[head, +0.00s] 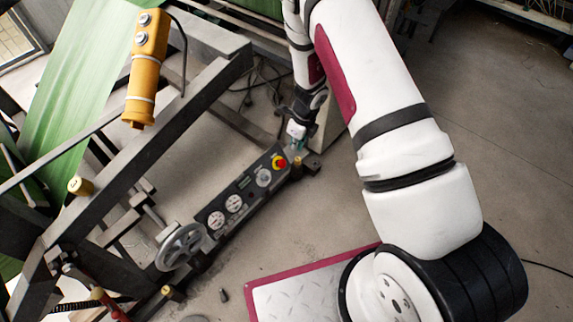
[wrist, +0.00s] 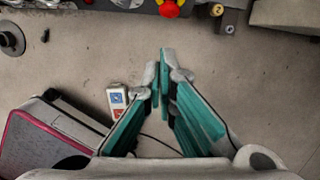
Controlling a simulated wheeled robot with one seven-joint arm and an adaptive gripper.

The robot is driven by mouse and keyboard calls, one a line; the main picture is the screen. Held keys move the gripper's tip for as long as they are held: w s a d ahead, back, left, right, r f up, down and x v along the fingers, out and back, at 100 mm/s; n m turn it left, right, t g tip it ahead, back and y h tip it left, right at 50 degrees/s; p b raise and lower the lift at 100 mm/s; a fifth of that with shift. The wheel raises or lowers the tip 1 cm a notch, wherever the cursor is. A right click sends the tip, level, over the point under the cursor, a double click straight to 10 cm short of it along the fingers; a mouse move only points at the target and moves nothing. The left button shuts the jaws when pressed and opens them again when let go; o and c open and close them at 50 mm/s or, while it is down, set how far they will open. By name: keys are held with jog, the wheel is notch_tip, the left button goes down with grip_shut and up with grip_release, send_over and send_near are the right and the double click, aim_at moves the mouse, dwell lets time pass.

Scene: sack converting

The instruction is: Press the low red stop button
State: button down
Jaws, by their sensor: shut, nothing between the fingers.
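The low red stop button (head: 279,161) is a round red knob on a yellow base, at the right end of a long dark panel (head: 244,193). In the wrist view the red button (wrist: 170,8) shows at the top edge, partly cut off. My gripper (head: 297,147) is close beside the panel's right end in the head view, partly hidden by its own wrist. In the wrist view my gripper (wrist: 164,58) has its teal fingers together and empty. The fingertips point toward the panel, with a gap of floor showing between them and the button.
The panel also carries white gauges (head: 217,219) and a grey handwheel (head: 181,246). A yellow pendant box (head: 147,68) hangs at upper left by the dark frame. A red-edged platform (head: 285,300) lies below. A small white switch box (wrist: 117,99) shows left of the fingers.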

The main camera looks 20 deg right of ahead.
notch_tip(320, 180, down, 4)
jog(key=r+m, duration=0.1)
jog(key=b, duration=0.4)
send_near(282, 163)
jog(key=s+d+f, duration=0.2)
jog(key=s+f, duration=0.2)
jog(key=f, duration=0.1)
jog(key=shift+w+a+f+b, duration=0.25)
jog(key=shift+w+a+f, duration=0.1)
jog(key=shift+w+f, duration=0.3)
jog(key=shift+w+a+f+b, duration=0.2)
jog(key=shift+w+a+f, duration=0.15)
jog(key=shift+w+f, duration=0.3)
